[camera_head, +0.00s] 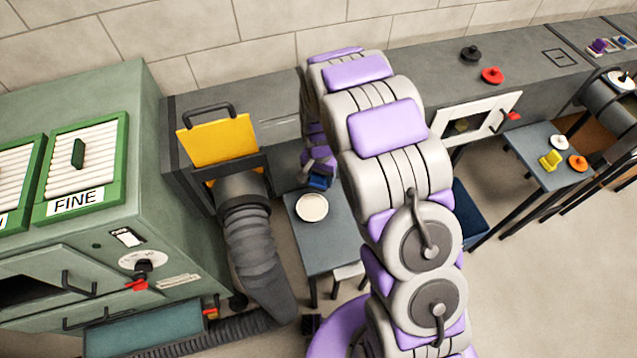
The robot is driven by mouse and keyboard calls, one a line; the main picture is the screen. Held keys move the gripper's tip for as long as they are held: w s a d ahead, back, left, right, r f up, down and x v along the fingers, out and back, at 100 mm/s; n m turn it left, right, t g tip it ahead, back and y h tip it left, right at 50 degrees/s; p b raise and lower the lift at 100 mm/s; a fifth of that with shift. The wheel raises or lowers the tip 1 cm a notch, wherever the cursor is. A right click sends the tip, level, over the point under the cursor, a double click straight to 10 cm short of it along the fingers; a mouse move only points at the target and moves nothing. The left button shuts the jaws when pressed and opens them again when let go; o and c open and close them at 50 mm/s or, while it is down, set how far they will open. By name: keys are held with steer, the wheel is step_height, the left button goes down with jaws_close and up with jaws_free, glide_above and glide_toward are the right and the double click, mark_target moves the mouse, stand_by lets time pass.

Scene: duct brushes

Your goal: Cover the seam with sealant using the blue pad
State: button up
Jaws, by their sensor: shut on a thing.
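My gripper (318,172) is small in view, just left of my arm. It points down and is shut on the blue pad (319,182). The pad is above the back of a small grey table, near the front face of the long grey duct (455,90). A round dish (311,207) with pale cream contents, possibly the sealant, sits on the table just below and left of the pad. A pale line (280,122) on the duct top, left of my arm, may be the seam. My arm hides part of the duct, and I cannot tell whether the pad carries sealant.
A yellow plate (218,141) with a dark handle stands in a slot left of the gripper, above a ribbed hose (250,240). A green cabinet (120,220) fills the left. An open white hatch (478,118) and a side table (545,150) are at right.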

mark_target(311, 184)
steer(key=shift+m, duration=0.6)
steer(key=a+f, duration=0.1)
steer(key=s+f, duration=0.1)
steer(key=a+f, duration=0.1)
steer(key=shift+s+a+f, duration=0.3)
steer(key=shift+s, duration=0.05)
steer(key=shift+d+f+b, duration=0.4)
steer(key=shift+d+f, duration=0.15)
steer(key=shift+f, duration=0.75)
steer(key=shift+a+f+b, duration=0.25)
steer(key=shift+f+b, duration=0.15)
steer(key=shift+f, duration=0.45)
steer(key=shift+a+f+b, duration=0.25)
steer(key=shift+f+b, duration=0.15)
steer(key=shift+f, duration=0.4)
steer(key=shift+d, duration=0.4)
steer(key=shift+a, duration=0.3)
steer(key=shift+d+f, duration=0.15)
steer(key=shift+f, duration=0.35)
steer(key=shift+r, duration=0.1)
